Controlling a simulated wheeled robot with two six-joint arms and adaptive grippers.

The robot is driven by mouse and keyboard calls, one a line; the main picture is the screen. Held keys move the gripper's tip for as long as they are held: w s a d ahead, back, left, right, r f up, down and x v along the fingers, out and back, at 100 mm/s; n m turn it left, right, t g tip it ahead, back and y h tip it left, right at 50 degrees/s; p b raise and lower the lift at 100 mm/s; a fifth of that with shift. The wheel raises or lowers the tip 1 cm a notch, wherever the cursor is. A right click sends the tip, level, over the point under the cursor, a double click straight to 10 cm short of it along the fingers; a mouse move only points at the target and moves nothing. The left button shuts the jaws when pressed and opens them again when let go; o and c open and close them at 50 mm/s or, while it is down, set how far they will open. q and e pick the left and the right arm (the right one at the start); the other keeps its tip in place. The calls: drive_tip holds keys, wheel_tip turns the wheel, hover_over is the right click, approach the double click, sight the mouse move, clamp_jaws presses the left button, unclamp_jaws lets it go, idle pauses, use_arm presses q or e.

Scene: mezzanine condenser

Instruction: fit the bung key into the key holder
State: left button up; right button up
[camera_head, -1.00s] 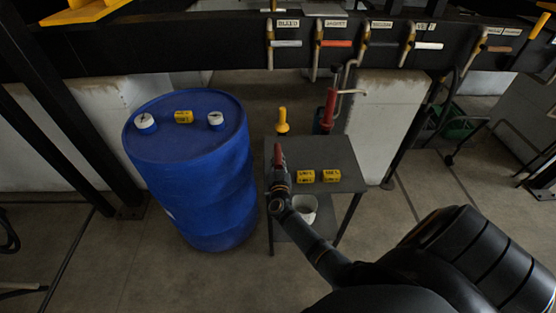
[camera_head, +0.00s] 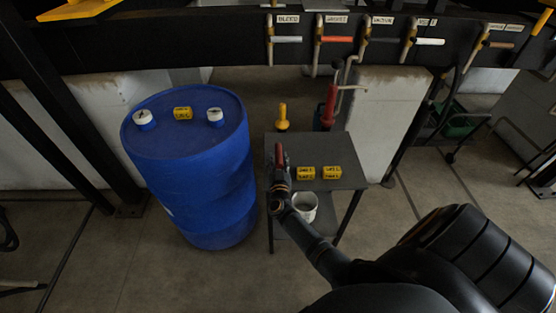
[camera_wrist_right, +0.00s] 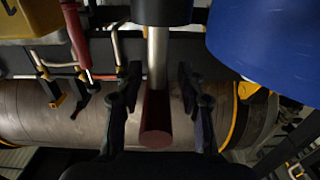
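The bung key has a dark red handle (camera_wrist_right: 157,118) and a pale metal shaft (camera_wrist_right: 158,55) in the right wrist view. Its red handle (camera_head: 279,154) also shows in the head view, above the left part of the small dark table (camera_head: 322,148). My right gripper (camera_wrist_right: 160,85) has its fingers on both sides of the handle, with narrow gaps visible, so it looks open around it. It also shows in the head view (camera_head: 279,172). The shaft's far end meets a dark block (camera_wrist_right: 160,11); I cannot tell whether this is the key holder. My left gripper is out of view.
A blue drum (camera_head: 195,165) stands left of the table. Two yellow labelled blocks (camera_head: 306,173) (camera_head: 331,172) lie right of the key. A yellow-handled item (camera_head: 282,116) and a red lever (camera_head: 329,106) stand behind. A white bucket (camera_head: 304,208) is below the tabletop.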

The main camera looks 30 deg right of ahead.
drive_tip(key=shift+s+a+f, duration=0.1)
drive_tip(key=shift+s+a, duration=0.1)
drive_tip(key=shift+s, duration=0.1)
drive_tip(key=v, duration=1.1)
drive_tip(key=shift+s+a, duration=0.15)
idle(0.5)
